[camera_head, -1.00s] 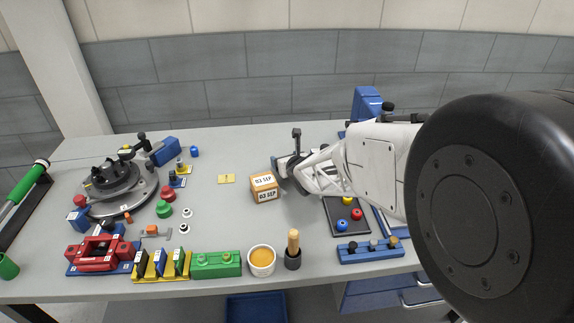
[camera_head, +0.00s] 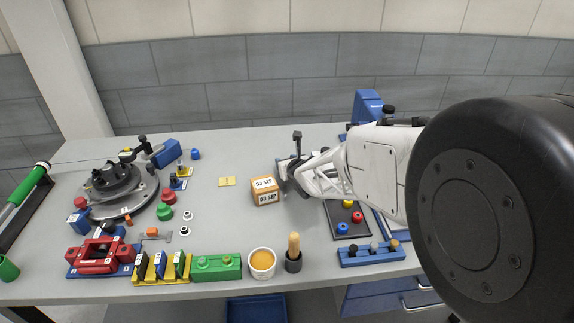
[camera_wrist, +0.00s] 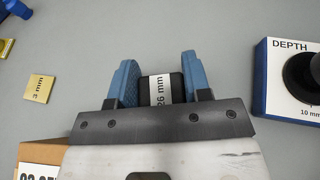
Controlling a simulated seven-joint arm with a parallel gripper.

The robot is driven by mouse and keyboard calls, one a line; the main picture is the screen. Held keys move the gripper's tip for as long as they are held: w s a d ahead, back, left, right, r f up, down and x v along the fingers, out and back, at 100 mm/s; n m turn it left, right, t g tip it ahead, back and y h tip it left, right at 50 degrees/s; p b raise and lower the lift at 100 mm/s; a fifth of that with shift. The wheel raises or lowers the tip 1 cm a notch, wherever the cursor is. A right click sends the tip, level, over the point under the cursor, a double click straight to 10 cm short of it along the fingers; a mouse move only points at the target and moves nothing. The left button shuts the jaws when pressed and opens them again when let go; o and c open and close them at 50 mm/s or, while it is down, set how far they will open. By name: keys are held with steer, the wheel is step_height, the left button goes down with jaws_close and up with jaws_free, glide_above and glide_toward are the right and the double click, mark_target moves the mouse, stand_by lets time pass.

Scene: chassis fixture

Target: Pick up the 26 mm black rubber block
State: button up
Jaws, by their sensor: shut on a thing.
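The black rubber block (camera_wrist: 174,86) shows in the wrist view with a white label reading "26 mm". It sits between the two blue fingers of my gripper (camera_wrist: 160,80), which is shut on it. The lower part of the block is hidden by the gripper body. In the head view my gripper (camera_head: 285,172) is at the middle of the table, just right of and behind the cardboard box marked "03 SEP" (camera_head: 264,198). The block cannot be made out there. Whether it touches the table is not clear.
A brass plate marked "3 mm" (camera_wrist: 39,88) lies left of my gripper, and a white-topped "DEPTH" block (camera_wrist: 280,95) stands to the right. A dark tray with coloured knobs (camera_head: 334,222) is at the right. Several fixtures fill the left side.

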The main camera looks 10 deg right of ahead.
steer(key=shift+r, duration=0.15)
steer(key=shift+r, duration=1.4)
steer(key=shift+s+r, duration=0.25)
steer(key=s, duration=0.5)
steer(key=s+d+r, duration=0.1)
steer(key=s, duration=0.4)
steer(key=s+d, duration=0.1)
steer(key=s, duration=0.4)
steer(key=shift+s+r, duration=0.2)
